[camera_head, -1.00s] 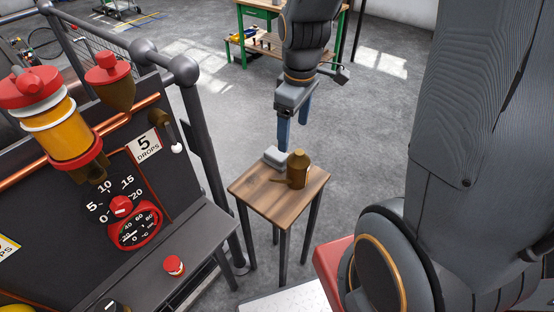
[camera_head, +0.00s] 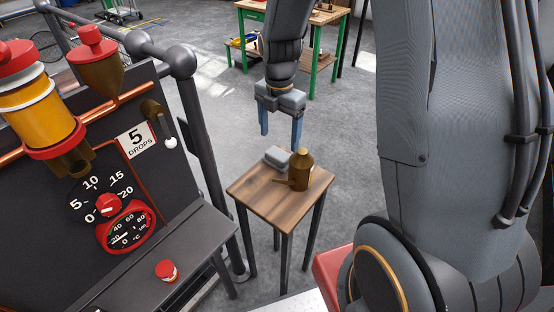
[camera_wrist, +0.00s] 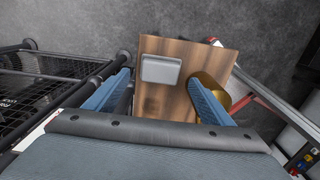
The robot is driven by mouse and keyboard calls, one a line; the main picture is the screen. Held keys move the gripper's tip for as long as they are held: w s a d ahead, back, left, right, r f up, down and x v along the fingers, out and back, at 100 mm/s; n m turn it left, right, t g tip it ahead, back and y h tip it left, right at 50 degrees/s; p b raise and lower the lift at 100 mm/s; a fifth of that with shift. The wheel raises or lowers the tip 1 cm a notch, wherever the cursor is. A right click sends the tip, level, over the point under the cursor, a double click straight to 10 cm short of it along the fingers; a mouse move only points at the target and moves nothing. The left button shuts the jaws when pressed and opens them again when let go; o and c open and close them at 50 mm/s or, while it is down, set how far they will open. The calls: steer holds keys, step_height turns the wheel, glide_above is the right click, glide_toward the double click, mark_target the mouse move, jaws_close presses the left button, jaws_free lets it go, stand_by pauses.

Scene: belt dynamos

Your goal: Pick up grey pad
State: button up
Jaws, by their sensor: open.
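The grey pad (camera_head: 277,157) lies on the small wooden table (camera_head: 262,203), near its far edge. In the wrist view the grey pad (camera_wrist: 160,69) shows as a rounded rectangle between the lines of my two fingers. My gripper (camera_head: 280,140) has blue fingers spread apart and empty, above the far side of the table and the pad. The fingers also show in the wrist view (camera_wrist: 158,80). A brown oil can (camera_head: 301,170) stands right beside the pad, and in the wrist view it is partly hidden behind the right finger.
A dark machine panel (camera_head: 150,190) with gauges, a red knob and a railing (camera_head: 205,150) stands to the left of the table. A green-legged workbench (camera_head: 310,50) is at the back. The floor behind the table is clear.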

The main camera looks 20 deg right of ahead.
mark_target(278, 153)
steer(key=shift+s+a+f+p, duration=0.15)
steer(key=shift+f+p, duration=0.15)
steer(key=shift+f, duration=1.55)
steer(key=shift+s+a+f+p, duration=0.1)
steer(key=shift+f+p, duration=0.15)
steer(key=shift+f, duration=1.6)
steer(key=c, duration=0.9)
steer(key=shift+c, duration=0.2)
steer(key=shift+r, duration=0.2)
step_height(278, 153, up, 18)
steer(key=b, duration=0.1)
steer(key=shift+f, duration=0.15)
steer(key=o, duration=0.6)
steer(key=c, duration=0.4)
